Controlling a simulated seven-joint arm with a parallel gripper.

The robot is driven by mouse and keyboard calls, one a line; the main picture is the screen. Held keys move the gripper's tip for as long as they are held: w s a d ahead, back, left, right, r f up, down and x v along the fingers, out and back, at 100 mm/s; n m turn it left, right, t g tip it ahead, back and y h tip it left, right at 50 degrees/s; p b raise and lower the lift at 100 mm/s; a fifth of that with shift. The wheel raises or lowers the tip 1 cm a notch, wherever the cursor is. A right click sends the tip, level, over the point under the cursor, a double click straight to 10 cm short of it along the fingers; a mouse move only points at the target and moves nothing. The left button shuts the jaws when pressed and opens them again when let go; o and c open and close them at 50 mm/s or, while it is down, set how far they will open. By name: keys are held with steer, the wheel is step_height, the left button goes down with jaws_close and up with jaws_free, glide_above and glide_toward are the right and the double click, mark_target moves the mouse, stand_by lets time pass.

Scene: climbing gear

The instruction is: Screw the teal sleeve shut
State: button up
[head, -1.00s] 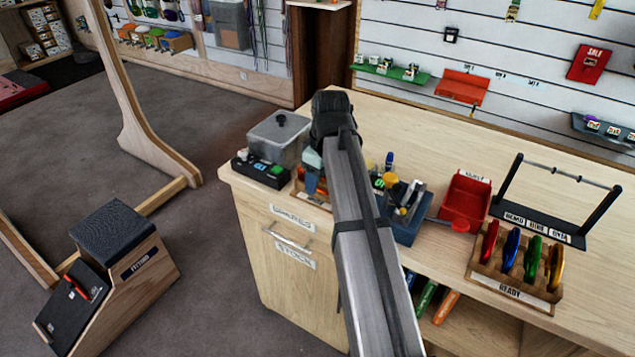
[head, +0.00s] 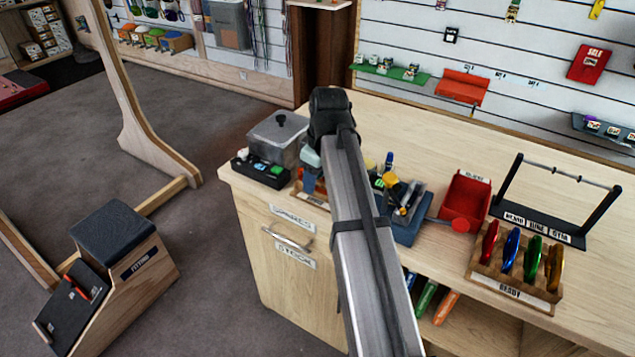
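My arm reaches over the wooden counter, its black wrist towards the back edge. My gripper (head: 311,158) is mostly hidden behind the arm; only a small pale teal-grey piece shows at its left side, and I cannot tell whether this is part of the gripper or a held thing. The fingers are not visible. I cannot make out the teal sleeve for certain. Four-coloured carabiners, red (head: 490,242), blue (head: 511,249), green (head: 533,257) and gold (head: 554,266), stand in the wooden READY rack (head: 508,289) at the right.
A grey lidded bin (head: 277,137) and a black tray (head: 262,171) stand left of the arm. A blue tool bin (head: 407,232), a red scoop-like tray (head: 466,200) and a black bar stand (head: 541,231) are to the right. The counter's back middle is clear.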

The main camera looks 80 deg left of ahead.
steer(key=shift+r, duration=1)
steer(key=shift+w+a, duration=0.45)
steer(key=shift+f, duration=0.15)
steer(key=shift+f, duration=1.3)
steer(key=shift+s+d, duration=0.4)
steer(key=shift+d, duration=0.1)
